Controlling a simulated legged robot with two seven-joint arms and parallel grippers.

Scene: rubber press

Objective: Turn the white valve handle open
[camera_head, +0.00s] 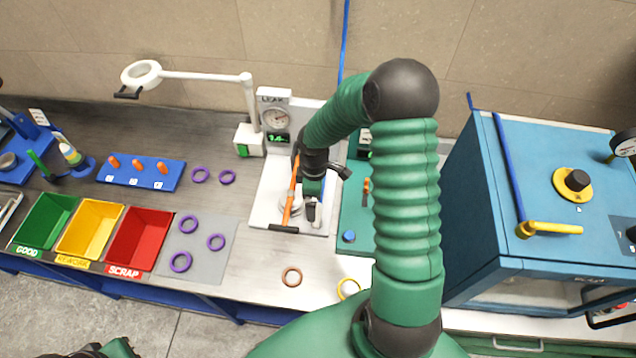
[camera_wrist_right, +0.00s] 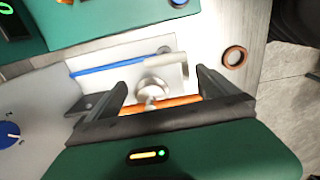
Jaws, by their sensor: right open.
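The leak test station (camera_head: 274,118) has a gauge, a small display and a white base plate (camera_head: 262,205) with a round metal fitting and an orange bar (camera_head: 290,197). My right gripper (camera_head: 311,212) is over the right part of this plate, pointing down. In the right wrist view my right gripper (camera_wrist_right: 160,82) is open, with the round metal fitting (camera_wrist_right: 152,90) between its fingers. A pale, handle-like piece (camera_wrist_right: 181,69) lies just beyond the fitting, beside a blue rod (camera_wrist_right: 105,69); I cannot tell whether it is the white valve handle. A dark green part of my left arm shows at bottom left.
Green, yellow and red bins (camera_head: 138,238) stand at left, near purple rings (camera_head: 188,224) on a grey mat. A brown ring (camera_head: 291,276) lies at the front. A blue press cabinet (camera_head: 540,180) with a yellow handle stands at right. My right arm hides part of the bench.

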